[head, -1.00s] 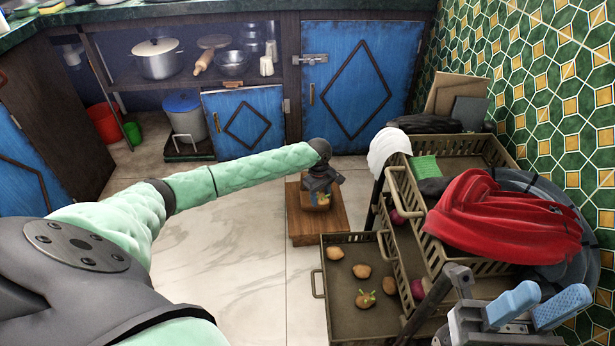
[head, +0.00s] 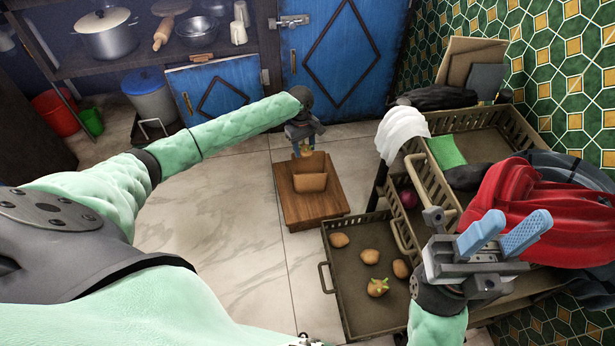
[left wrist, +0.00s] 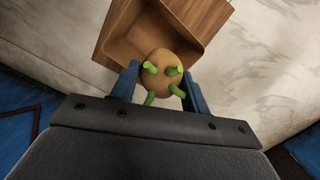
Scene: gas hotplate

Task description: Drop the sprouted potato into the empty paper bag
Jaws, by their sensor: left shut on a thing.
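A sprouted potato (left wrist: 160,75), brown with green sprouts, is between the blue fingers of my left gripper (left wrist: 160,88) in the left wrist view. In the head view my left gripper (head: 304,146) is shut on it, above the far side of the brown paper bag (head: 310,183). The bag stands open on a wooden board (head: 314,210). In the left wrist view the bag's open mouth (left wrist: 128,48) shows behind the potato, apparently below it; part of its inside is hidden. My right gripper (head: 503,235), with blue fingers apart, is open and empty above the crates.
A pulled-out crate drawer (head: 345,310) holds several potatoes; one of them (head: 378,287) also has green sprouts. A crate stack with a white cloth (head: 402,132) and a red cloth (head: 500,195) stands at right. The tiled floor (head: 225,220) left of the board is clear.

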